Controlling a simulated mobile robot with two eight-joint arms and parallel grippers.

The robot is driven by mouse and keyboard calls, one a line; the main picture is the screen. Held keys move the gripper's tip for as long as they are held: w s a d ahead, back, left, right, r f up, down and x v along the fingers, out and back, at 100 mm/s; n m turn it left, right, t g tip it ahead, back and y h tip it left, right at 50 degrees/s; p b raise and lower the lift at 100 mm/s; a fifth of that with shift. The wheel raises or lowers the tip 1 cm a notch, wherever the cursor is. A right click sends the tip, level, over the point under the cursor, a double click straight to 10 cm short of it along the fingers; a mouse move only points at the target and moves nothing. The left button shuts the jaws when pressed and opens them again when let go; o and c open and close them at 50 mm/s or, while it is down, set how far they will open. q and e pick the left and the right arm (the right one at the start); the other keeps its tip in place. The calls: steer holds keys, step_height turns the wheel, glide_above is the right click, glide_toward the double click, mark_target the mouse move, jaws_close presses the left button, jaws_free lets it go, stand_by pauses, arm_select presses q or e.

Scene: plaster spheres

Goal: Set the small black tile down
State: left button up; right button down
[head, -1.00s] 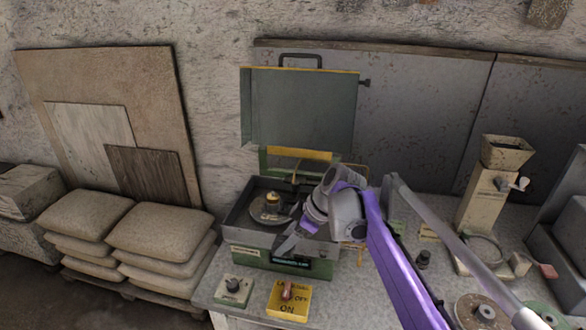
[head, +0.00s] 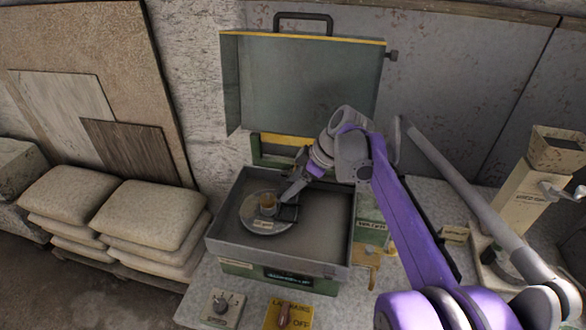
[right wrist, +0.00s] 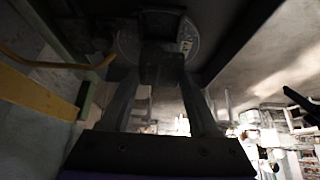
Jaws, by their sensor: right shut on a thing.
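My right gripper (head: 286,204) reaches into the open green machine from the right. It is shut on a small dark piece, apparently the black tile (head: 288,213), beside the hub at the right side of the round grey disc (head: 256,226). In the right wrist view, a dark square shape (right wrist: 161,64) sits between the gripper's fingers, in front of the pale disc (right wrist: 128,42). That view is too dark to show whether the tile touches the disc. My left gripper is not in view.
The machine's tray wall (head: 280,256) surrounds the disc, and its raised lid (head: 305,85) stands behind. A brass-coloured hub (head: 268,201) rises from the disc. A knob box (head: 222,307) and a yellow switch box (head: 288,314) stand in front. The tray's right part is bare.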

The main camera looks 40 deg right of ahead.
steer(key=shift+w+d, duration=0.25)
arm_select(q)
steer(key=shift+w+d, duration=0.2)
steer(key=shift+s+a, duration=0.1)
arm_select(e)
steer(key=shift+s+a+r, duration=0.15)
steer(key=shift+s, duration=0.05)
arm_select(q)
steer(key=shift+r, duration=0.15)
arm_select(e)
steer(key=shift+w+f+b, duration=0.15)
steer(key=shift+f+b, duration=0.15)
steer(key=shift+f, duration=0.65)
step_height(320, 180, down, 3)
steer(key=shift+f+b, duration=0.1)
steer(key=shift+b, duration=0.7)
steer(key=shift+f, duration=0.3)
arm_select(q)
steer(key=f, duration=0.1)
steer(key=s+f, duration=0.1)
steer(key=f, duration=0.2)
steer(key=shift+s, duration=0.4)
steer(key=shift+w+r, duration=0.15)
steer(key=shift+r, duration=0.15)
